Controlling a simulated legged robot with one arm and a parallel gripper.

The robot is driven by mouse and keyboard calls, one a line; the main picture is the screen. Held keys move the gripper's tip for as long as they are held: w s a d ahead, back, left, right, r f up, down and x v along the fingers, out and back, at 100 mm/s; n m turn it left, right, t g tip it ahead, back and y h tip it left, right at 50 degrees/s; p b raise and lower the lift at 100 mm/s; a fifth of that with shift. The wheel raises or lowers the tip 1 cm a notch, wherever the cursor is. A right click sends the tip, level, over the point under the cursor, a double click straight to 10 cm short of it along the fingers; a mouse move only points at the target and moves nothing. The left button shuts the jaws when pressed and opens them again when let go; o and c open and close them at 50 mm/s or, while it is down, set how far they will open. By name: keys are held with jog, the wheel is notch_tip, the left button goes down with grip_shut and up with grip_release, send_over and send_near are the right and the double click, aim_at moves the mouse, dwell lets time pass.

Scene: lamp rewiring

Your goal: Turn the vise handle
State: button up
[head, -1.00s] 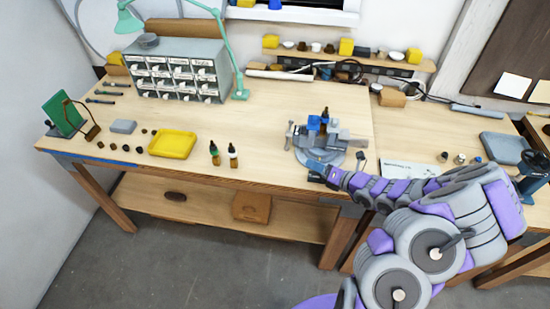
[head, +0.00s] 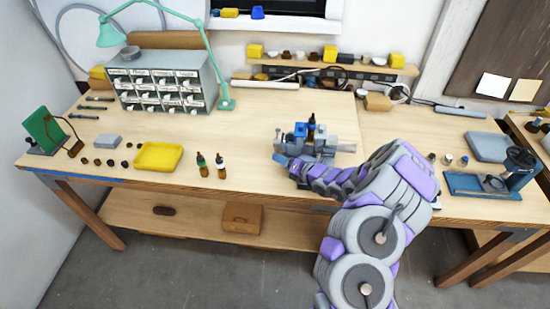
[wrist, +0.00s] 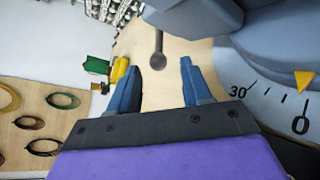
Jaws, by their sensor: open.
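The grey vise (head: 322,144) stands on the workbench, with a blue part and dark upright piece at its jaws. Its handle (head: 277,140) is a thin bar at the vise's left end. In the wrist view the handle (wrist: 157,45) shows as a grey rod with a round end, beyond the fingertips and roughly in line with the gap between them. My gripper (head: 280,160) is at the vise's front left, close below the handle. In the wrist view my gripper (wrist: 160,68) is open, with nothing between its blue fingers. The vise's round scale (wrist: 275,100) lies at the right.
Two small bottles (head: 211,166) and a yellow tray (head: 158,157) stand left of the vise. A drawer cabinet (head: 165,80) and green lamp (head: 226,102) are behind. A blue tool stand (head: 480,185) is at the right. The bench between bottles and vise is clear.

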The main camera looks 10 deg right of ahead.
aim_at(277, 143)
jog(key=shift+x, duration=2.2)
grip_shut()
